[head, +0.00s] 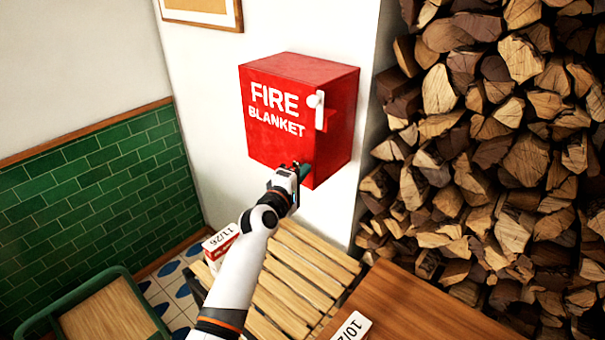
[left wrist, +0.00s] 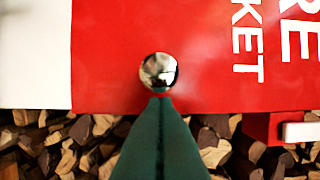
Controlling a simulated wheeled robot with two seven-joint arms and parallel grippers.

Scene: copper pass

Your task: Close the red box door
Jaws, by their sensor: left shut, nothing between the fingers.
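The red box (head: 338,120) hangs on the white wall. Its door (head: 272,135) carries the white words "FIRE BLANKET". My left gripper (head: 303,171) is shut and empty at the door's lower right corner. In the left wrist view, its green fingertips (left wrist: 160,103) meet or nearly meet a shiny round knob (left wrist: 158,72) near the door's edge. My right gripper is not in view.
Stacked firewood (head: 500,150) fills the right side. Below the box are a slatted wooden bench (head: 300,265) and a brown wooden top (head: 430,305) with a white labelled block (head: 351,328). Another labelled box (head: 221,242) lies beside my arm. A green-framed tray (head: 110,310) stands lower left.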

